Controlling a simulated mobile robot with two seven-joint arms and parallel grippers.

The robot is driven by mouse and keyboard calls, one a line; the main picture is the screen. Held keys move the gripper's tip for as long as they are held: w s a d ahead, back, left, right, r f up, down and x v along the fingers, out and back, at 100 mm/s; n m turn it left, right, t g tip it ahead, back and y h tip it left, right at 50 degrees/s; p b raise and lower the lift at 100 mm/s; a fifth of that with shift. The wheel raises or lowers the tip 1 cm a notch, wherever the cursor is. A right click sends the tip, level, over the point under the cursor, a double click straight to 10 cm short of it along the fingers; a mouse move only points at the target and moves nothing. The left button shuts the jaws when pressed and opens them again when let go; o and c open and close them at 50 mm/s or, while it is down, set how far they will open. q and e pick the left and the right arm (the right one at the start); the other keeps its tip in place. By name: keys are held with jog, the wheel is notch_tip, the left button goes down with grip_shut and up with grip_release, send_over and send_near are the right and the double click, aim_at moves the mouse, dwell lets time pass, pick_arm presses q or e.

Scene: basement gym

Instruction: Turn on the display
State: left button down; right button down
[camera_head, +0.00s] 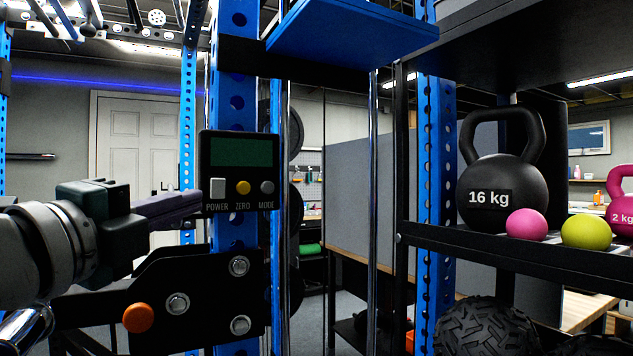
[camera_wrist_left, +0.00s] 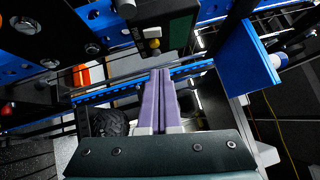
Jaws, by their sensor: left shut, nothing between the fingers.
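The display (camera_head: 239,150) is a small black box on a blue rack upright, with a blank dark green screen. Below the screen are a white POWER button (camera_head: 217,188), a yellow ZERO button (camera_head: 243,187) and a grey MODE button (camera_head: 267,187). My left gripper (camera_head: 197,203) has its purple fingers together and empty, tips just left of the box at about the POWER button's height. Whether they touch it is unclear. In the left wrist view the closed fingertips (camera_wrist_left: 160,72) lie below the display box (camera_wrist_left: 178,28). My right gripper is not seen.
A black bracket (camera_head: 190,285) with bolts and an orange knob (camera_head: 138,318) sits below the display. A blue plate (camera_head: 350,30) juts out above. At right, a shelf (camera_head: 530,245) holds a 16 kg kettlebell (camera_head: 500,170), a pink ball (camera_head: 527,224) and a yellow-green ball (camera_head: 586,232).

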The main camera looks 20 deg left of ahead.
pick_arm(q)
jog(key=p, duration=0.1)
send_near(225, 182)
jog(key=w+d, duration=0.3)
jog(key=w+a, duration=0.1)
jog(key=w+a+r, duration=0.1)
jog(key=shift+w+a+p, duration=0.1)
jog(key=shift+a+p, duration=0.25)
jog(key=shift+p, duration=0.05)
jog(key=shift+w+a+f, duration=0.1)
jog(key=shift+w+a, duration=0.15)
jog(key=shift+a, duration=0.1)
